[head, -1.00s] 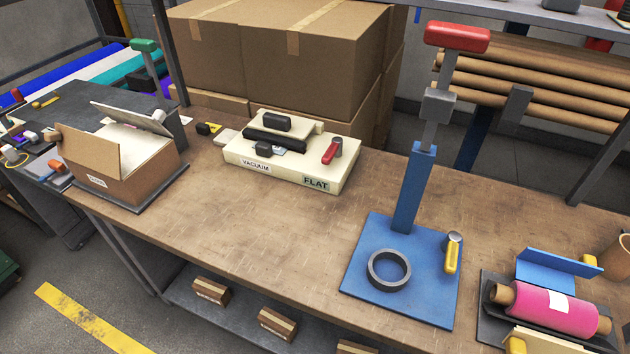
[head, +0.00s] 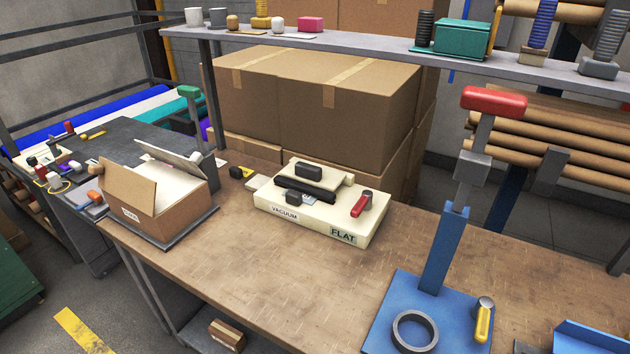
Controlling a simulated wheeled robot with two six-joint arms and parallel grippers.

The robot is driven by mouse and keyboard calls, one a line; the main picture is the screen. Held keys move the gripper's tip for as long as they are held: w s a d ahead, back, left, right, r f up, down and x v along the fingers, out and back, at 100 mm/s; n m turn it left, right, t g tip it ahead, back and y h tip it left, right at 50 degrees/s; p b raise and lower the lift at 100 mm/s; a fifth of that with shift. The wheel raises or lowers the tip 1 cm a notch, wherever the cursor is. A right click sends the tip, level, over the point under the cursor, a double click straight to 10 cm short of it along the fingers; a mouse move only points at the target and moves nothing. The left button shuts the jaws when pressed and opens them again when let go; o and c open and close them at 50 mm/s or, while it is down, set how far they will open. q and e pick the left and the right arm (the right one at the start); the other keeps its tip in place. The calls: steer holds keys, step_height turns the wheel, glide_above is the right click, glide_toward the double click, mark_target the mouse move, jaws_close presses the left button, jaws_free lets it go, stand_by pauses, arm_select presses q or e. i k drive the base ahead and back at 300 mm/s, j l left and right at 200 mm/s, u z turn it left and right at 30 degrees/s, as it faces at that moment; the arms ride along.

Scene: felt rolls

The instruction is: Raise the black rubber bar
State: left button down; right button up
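A long black bar (head: 318,193), which looks like the rubber bar, lies low across the front of the cream machine (head: 330,222) marked VACUUM and FLAT. It sits just in front of the machine's raised cream part (head: 328,176), which carries a black block (head: 308,172). A smaller black block (head: 293,197) and a red-handled lever (head: 362,203) are in front of and to the right of the bar. Neither of my grippers shows in the head view.
An open carton (head: 165,208) stands left on the bench (head: 235,268). A blue press with a red handle (head: 493,100) stands right, with a dark ring (head: 414,331) on its base. The bench front is clear.

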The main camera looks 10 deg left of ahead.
mark_target(312, 175)
steer(key=j+z, duration=0.25)
steer(key=j, duration=0.35)
steer(key=j+z, duration=0.3)
steer(key=j, duration=0.35)
steer(key=i, duration=0.05)
